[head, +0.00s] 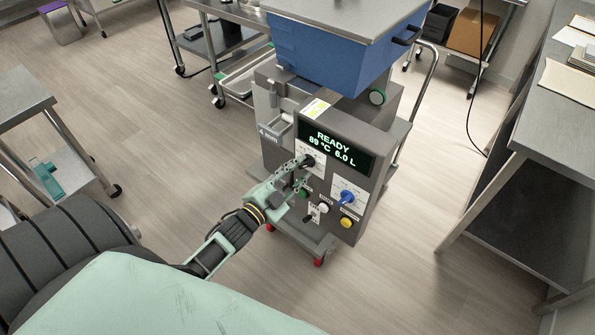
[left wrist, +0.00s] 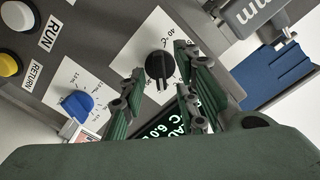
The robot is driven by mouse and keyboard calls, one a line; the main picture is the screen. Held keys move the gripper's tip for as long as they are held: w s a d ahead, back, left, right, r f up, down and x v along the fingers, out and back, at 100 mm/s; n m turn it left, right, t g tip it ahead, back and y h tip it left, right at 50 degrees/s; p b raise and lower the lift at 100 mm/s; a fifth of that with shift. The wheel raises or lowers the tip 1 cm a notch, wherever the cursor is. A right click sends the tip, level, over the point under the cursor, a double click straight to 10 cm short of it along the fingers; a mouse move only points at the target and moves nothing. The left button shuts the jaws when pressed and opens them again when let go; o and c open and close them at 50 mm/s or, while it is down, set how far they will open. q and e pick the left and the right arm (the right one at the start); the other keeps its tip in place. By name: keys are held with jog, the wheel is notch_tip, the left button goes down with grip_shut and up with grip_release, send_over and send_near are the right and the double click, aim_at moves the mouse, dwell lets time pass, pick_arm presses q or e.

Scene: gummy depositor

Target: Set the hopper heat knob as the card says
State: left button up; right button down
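The depositor's black heat knob (head: 309,161) sits on a white dial plate under the display (head: 336,146), which reads READY, 89 °C, 6.0 L. My left gripper (head: 298,172) is at this knob. In the left wrist view, the black knob (left wrist: 160,66) shows between and beyond the spread fingers of my left gripper (left wrist: 158,80); I cannot tell whether they touch it. Dial marks in °C show beside it, partly hidden by a finger. My right gripper is out of view.
A blue knob (head: 347,197) on its own dial is right of the black knob. A blue hopper (head: 318,55) stands above. A steel table (head: 560,115) is at right.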

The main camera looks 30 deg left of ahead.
pick_arm(q)
jog(key=s, duration=1.1)
jog(key=shift+s+a, duration=0.4)
jog(key=shift+a, duration=0.05)
